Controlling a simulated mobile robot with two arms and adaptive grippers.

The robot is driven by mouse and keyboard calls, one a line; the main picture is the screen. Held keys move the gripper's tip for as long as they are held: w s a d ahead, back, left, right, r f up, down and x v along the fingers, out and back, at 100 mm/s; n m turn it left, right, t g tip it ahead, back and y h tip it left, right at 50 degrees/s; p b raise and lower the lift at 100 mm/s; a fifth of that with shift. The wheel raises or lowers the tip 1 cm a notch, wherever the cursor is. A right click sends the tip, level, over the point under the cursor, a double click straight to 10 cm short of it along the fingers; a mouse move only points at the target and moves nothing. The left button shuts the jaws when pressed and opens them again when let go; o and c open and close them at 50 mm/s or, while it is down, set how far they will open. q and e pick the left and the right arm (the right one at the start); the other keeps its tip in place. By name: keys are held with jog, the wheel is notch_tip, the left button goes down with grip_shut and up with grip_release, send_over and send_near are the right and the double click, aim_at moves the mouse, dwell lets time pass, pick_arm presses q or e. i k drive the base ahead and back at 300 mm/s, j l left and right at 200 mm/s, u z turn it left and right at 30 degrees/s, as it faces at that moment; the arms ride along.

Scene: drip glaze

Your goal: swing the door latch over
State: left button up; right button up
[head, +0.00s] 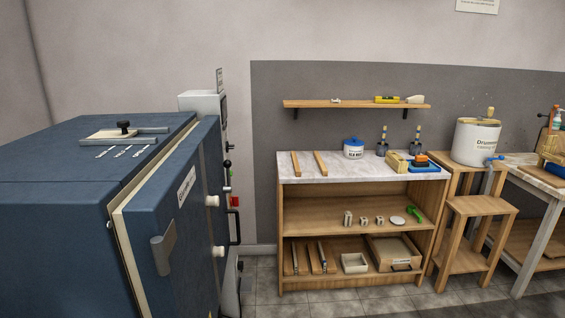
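A large blue kiln (60,240) fills the left of the head view. Its blue door (190,260) faces right, with a cream edge strip (128,248) between door and body. I cannot tell whether the door is fully closed. A grey metal piece (163,248) sits at the door's near edge; it may be the latch or a hinge. Two white knobs, an upper one (212,201) and a lower one (218,251), stick out of the door face. A black bar handle (234,227) shows beyond the door. Neither gripper is in view.
A grey control cabinet (203,101) stands behind the kiln. A wooden workbench (350,208) with a marble top stands along the wall, under a wall shelf (350,105). A stool (480,207) and a white bucket (475,142) are at right. Tiled floor (265,290) before the bench is clear.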

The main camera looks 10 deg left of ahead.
aim_at(227, 164)
jog(key=i+l+z, duration=0.1)
jog(key=i, duration=0.5)
jog(key=i+l+z, duration=0.1)
jog(key=i, duration=0.55)
